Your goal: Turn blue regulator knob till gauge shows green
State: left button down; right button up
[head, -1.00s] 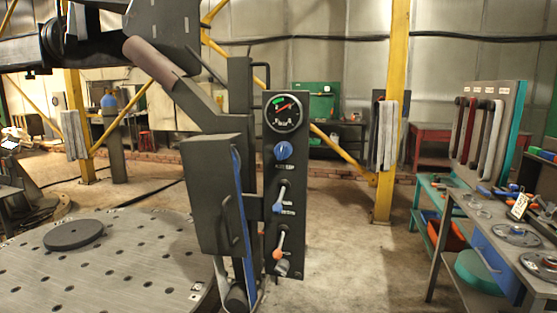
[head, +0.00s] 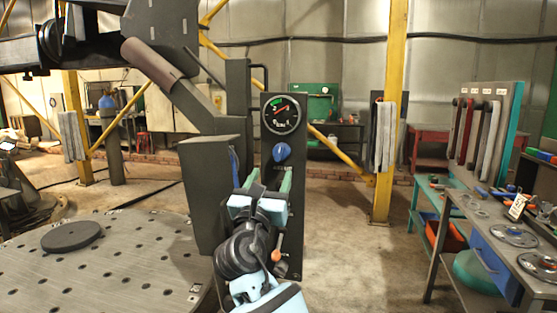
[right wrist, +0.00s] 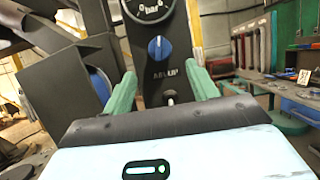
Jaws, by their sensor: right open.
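The blue regulator knob (head: 282,152) sits on a dark upright panel, just below the round gauge (head: 281,114). The gauge has a green segment at its upper left; its red needle points to the upper right, outside the green. My right gripper (head: 269,177) is open and empty, below the knob in the head view. In the right wrist view the knob (right wrist: 160,48) stands with its pale mark upright, between and beyond the open fingers (right wrist: 162,80), with no contact visible. The gauge's top is cut off there. My left gripper is not in view.
An orange-ended lever (head: 277,254) is lower on the panel, close to my right wrist; the lever above it is mostly hidden. A dark box (head: 207,190) flanks the panel on the left. A perforated round table (head: 120,265) is left, a workbench (head: 490,235) right.

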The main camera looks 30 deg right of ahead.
aim_at(278, 160)
jog(key=shift+x, duration=3.85)
jog(key=shift+f, duration=0.1)
jog(key=c, duration=1)
